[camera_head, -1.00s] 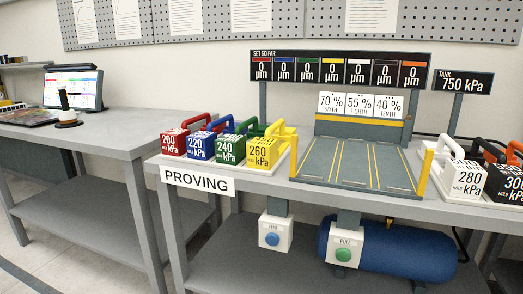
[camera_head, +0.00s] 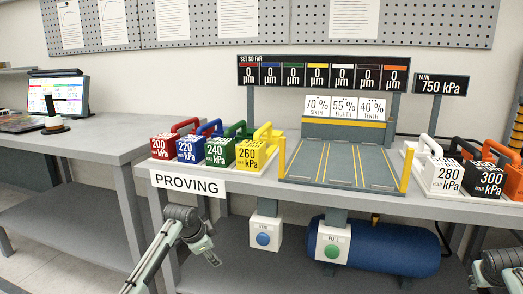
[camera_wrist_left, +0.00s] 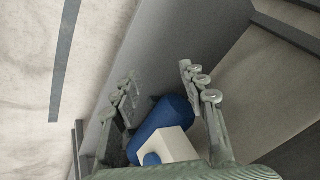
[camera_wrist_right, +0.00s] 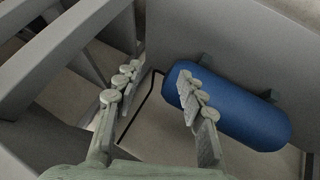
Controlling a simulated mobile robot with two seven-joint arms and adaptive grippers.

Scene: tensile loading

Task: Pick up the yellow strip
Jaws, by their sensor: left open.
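A yellow block (camera_head: 257,150) with a yellow handle, marked 260 kPa, stands at the right end of a row on the light tray at the left of the bench. I see no loose yellow strip apart from it. My left gripper (camera_head: 208,252) is in front of the bench, below the tray and apart from the blocks. Its fingers stand apart and empty in the left wrist view (camera_wrist_left: 160,88). My right gripper's fingers also stand apart and empty in the right wrist view (camera_wrist_right: 155,92); part of that arm shows at the lower right of the head view.
Red (camera_head: 164,148), blue (camera_head: 190,148) and green (camera_head: 219,152) blocks stand beside the yellow one. A grey lined plate (camera_head: 340,165) with yellow posts lies to the right. White (camera_head: 443,176) and black (camera_head: 484,180) blocks stand farther right. A blue tank (camera_head: 385,248) is under the bench.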

